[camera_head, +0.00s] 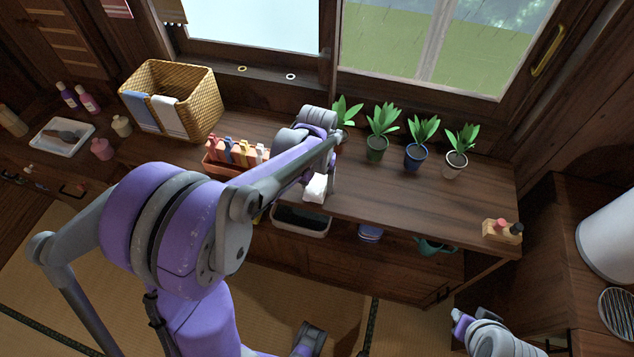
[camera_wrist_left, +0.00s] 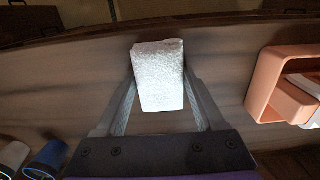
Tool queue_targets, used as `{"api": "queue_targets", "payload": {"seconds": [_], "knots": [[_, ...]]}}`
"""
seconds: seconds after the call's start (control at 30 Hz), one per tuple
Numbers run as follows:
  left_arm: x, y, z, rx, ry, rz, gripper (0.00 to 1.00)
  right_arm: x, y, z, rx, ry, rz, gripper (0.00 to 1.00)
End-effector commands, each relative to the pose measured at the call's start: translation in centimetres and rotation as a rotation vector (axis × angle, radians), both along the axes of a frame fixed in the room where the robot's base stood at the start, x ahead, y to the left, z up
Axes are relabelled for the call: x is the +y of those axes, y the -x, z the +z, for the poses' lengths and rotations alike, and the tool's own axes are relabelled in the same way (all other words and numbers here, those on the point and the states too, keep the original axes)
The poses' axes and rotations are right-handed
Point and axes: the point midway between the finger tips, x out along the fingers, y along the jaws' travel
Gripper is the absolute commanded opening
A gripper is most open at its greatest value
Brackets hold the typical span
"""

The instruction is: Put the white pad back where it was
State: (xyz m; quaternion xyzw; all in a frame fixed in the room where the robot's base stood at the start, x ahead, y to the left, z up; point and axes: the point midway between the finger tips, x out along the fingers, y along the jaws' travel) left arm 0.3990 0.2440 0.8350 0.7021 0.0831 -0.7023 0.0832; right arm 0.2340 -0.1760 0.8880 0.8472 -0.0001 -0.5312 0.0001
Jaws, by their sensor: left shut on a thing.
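The white pad (camera_head: 316,188) is a small pale block with a rough surface. My left gripper (camera_head: 326,176) is shut on it above the long wooden counter (camera_head: 400,205), near its front edge. In the left wrist view the pad (camera_wrist_left: 159,72) sits between the two fingers of the left gripper (camera_wrist_left: 160,95). Bare wood lies around it there. I cannot tell from these views whether the pad touches the counter. Part of my right arm shows at the bottom right of the head view, but its gripper cannot be made out.
An orange container (camera_head: 222,168) with upright coloured items stands left of the pad. Several potted plants, including a blue pot (camera_head: 415,158), line the counter's back. A wicker basket (camera_head: 196,95) stands further left.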

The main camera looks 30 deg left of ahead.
Motion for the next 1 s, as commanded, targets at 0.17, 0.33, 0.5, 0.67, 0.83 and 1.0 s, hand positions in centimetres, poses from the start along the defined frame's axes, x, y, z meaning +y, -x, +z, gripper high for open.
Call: {"api": "queue_targets", "payload": {"seconds": [0.17,0.33,0.5,0.67,0.83,1.0], "knots": [[0.0,0.0,-0.1,0.000,0.000,0.000,0.19,0.0,0.0,-0.1,0.000,0.000,0.000,0.24],[0.0,0.0,-0.3,0.000,0.000,0.000,0.86,0.0,0.1,-0.3,0.001,0.000,0.000,0.24],[0.0,0.0,-0.3,0.000,0.000,0.000,1.00,0.0,0.1,-0.3,0.001,0.000,0.000,0.24],[0.0,0.0,-0.1,0.000,0.000,0.000,1.00,0.0,0.0,-0.1,0.001,0.000,0.000,0.24],[0.0,0.0,1.5,0.000,0.000,0.000,1.00,0.0,-0.1,0.2,-0.001,0.000,0.000,0.24],[0.0,0.0,5.2,-0.001,0.000,0.001,1.00,0.0,-0.2,0.7,-0.003,0.000,0.000,0.24]]}}
